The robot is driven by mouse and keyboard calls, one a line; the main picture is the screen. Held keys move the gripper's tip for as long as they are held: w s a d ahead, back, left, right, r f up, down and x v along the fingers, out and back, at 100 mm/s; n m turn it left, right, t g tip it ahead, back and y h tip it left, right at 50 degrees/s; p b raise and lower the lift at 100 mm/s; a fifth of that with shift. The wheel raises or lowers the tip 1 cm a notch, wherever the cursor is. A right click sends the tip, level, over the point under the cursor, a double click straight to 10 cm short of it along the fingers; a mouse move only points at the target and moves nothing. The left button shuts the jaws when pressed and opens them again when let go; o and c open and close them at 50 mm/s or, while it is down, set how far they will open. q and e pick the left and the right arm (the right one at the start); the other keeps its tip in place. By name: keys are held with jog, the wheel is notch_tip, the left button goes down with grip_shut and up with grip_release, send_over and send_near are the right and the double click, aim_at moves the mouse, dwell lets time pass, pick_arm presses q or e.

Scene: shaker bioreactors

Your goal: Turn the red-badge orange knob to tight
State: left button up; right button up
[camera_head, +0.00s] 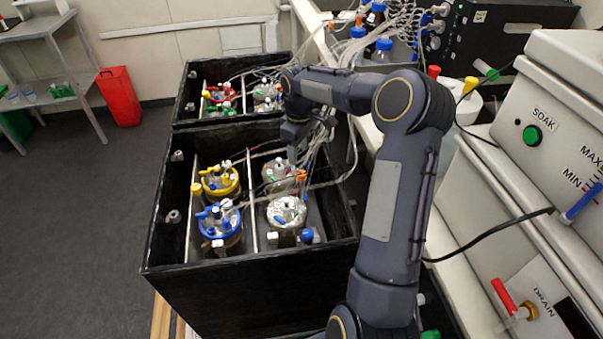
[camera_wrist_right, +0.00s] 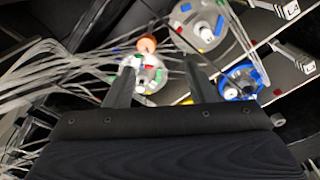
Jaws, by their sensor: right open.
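An orange knob (camera_wrist_right: 146,44) shows in the right wrist view, beside a metal-lidded vessel (camera_wrist_right: 143,74) with small red and green parts. Orange parts (camera_head: 301,176) also show in the head view, near the right-hand vessels in the black box; I cannot tell if they are the same knob. No red badge can be made out on either. My right gripper (camera_head: 292,156) is above the box, pointing down, partly hidden by my arm. In the wrist view its two fingers (camera_wrist_right: 160,68) are apart, with the knob beyond their tips. My left gripper is out of view.
The black box (camera_head: 250,282) has raised walls and holds several vessels, including a blue-ringed one (camera_head: 220,224) and a yellow-ringed one (camera_head: 220,181). Loose tubes (camera_head: 325,135) run close to the gripper. A white machine (camera_head: 540,130) stands at the right.

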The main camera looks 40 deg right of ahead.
aim_at(301, 173)
jog(key=f, duration=0.1)
jog(key=w+d+f, duration=0.1)
jog(key=d+f, duration=0.1)
jog(key=shift+w, duration=0.35)
notch_tip(301, 173, down, 8)
jog(key=shift+r, duration=0.1)
jog(key=c, duration=1)
